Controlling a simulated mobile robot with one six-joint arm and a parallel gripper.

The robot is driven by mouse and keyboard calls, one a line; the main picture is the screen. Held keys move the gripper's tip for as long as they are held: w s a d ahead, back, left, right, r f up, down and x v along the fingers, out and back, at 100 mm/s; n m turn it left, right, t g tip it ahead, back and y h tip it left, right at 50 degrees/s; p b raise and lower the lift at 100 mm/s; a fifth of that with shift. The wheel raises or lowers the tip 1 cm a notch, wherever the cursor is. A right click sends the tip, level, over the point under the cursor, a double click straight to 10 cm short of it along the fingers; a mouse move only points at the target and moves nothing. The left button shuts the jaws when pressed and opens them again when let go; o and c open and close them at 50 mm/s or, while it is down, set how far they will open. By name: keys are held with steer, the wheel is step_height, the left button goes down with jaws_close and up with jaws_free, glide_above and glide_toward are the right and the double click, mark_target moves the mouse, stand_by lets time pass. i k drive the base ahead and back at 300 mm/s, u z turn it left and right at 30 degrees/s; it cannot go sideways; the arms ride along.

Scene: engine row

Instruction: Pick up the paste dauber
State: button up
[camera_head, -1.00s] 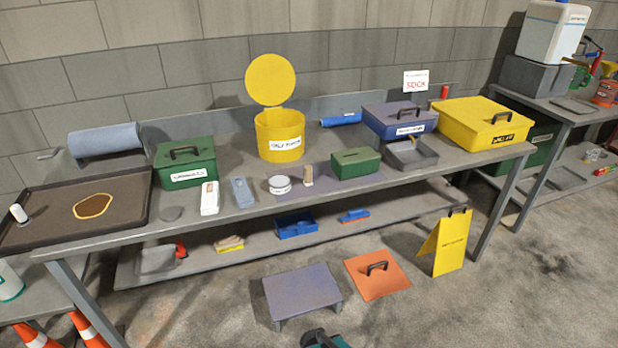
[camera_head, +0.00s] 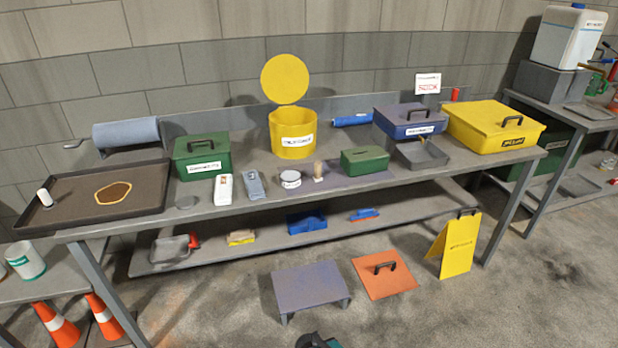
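A small upright piece with a tan, knob-like top (camera_head: 319,171) stands on the long grey bench; it looks like the paste dauber. It stands on a dark mat, just right of a low white tin (camera_head: 290,181) and left of a small green box (camera_head: 365,159). Nothing holds it, and its front side is unobstructed. My gripper's fingers do not show. Only a dark and teal rounded part, apparently of my arm, shows at the bottom edge, well below the bench.
On the bench (camera_head: 400,181) stand a green case (camera_head: 202,157), a yellow tub (camera_head: 293,134) with raised lid, and a yellow case (camera_head: 493,127). On the floor before it are a low stool (camera_head: 309,287), an orange plate (camera_head: 384,275) and a yellow sign (camera_head: 455,248).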

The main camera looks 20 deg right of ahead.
mark_target(318, 165)
steer(key=u, duration=0.2)
steer(key=k, duration=0.5)
steer(key=u, duration=0.95)
steer(key=k, duration=0.85)
steer(key=u, duration=0.75)
steer(key=i, duration=1.25)
steer(key=z, duration=0.55)
steer(key=i, duration=0.6)
steer(key=z, duration=0.75)
steer(key=i, duration=0.45)
steer(key=z, duration=0.15)
